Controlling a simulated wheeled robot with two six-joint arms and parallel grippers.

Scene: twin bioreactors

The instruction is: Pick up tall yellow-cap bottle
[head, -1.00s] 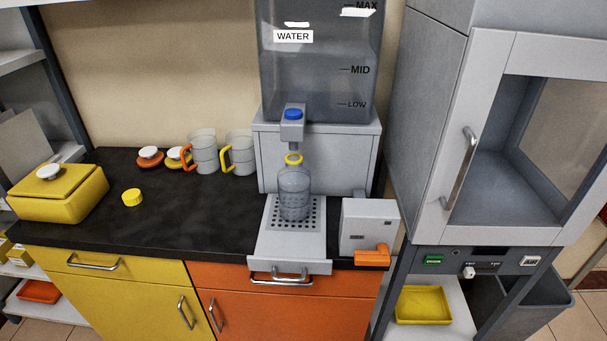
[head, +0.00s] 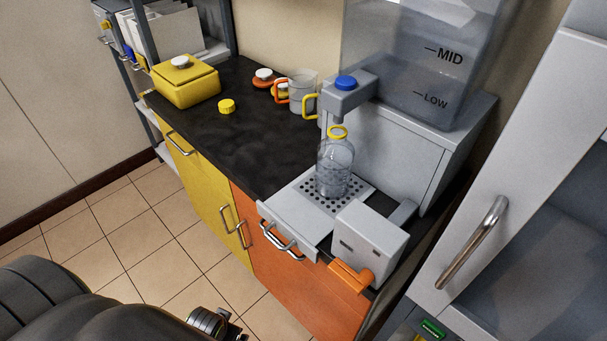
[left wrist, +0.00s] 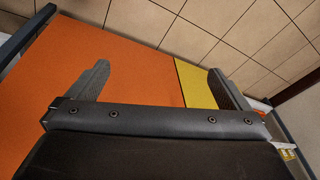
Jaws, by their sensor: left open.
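A tall clear bottle (head: 335,168) with a yellow neck ring stands upright on the perforated drip tray (head: 312,205), under the tap of the water dispenser. Its mouth looks open. A loose yellow cap (head: 227,106) lies on the black counter to the left. My left gripper (left wrist: 158,88) is open in the left wrist view, with nothing between its fingers; the orange and yellow cabinet fronts are beyond it. In the head view my dark left arm comes in at the bottom left, low and apart from the bottle. My right gripper is not in view.
The dispenser's blue-topped tap (head: 346,84) hangs just above the bottle. A grey box with an orange lever (head: 350,278) stands right of the tray. A yellow lidded box (head: 185,82) and mugs (head: 303,95) stand farther back. The floor (head: 130,240) before the cabinets is clear.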

